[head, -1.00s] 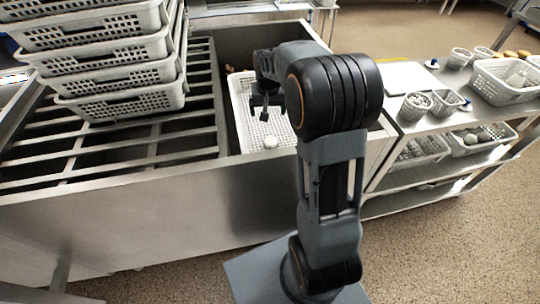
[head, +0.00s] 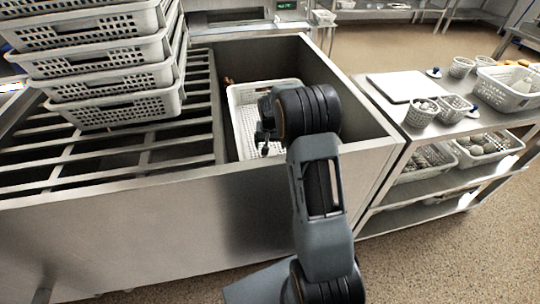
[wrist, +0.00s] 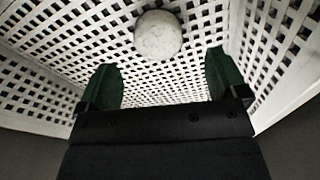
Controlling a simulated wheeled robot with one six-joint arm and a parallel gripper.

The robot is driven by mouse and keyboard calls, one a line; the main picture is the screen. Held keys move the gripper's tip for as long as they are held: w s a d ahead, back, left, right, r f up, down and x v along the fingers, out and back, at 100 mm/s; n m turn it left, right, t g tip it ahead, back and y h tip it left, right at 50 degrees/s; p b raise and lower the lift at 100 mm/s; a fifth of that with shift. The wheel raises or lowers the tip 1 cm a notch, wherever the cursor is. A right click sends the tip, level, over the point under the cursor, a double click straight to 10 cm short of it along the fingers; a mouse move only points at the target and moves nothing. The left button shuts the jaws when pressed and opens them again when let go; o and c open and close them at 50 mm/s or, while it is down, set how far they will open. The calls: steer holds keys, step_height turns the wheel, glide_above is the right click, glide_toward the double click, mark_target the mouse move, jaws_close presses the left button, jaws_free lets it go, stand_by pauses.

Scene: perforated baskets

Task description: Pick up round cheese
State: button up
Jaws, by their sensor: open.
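The round cheese (wrist: 158,35) is a pale, slightly mottled disc on the floor of a white perforated basket. In the wrist view it lies at the top centre, beyond the fingertips and a little left of the middle between them. My gripper (wrist: 164,80) is open and empty, with its two green-padded fingers apart and pointing down into the basket. In the head view the basket (head: 240,95) sits inside the metal sink, and my gripper (head: 264,145) is over its front part.
Stacked white baskets (head: 105,60) stand on the slatted rack left of the sink. The basket's walls rise close on both sides of my gripper. A shelf unit at right holds a white board (head: 402,86), small cups (head: 421,111) and more baskets (head: 508,88).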

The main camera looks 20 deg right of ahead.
mark_target(270, 154)
steer(key=f, duration=0.1)
steer(key=f+b, duration=0.1)
steer(key=f, duration=0.3)
steer(key=shift+w+d, duration=0.2)
steer(key=shift+w, duration=0.05)
steer(key=c, duration=1)
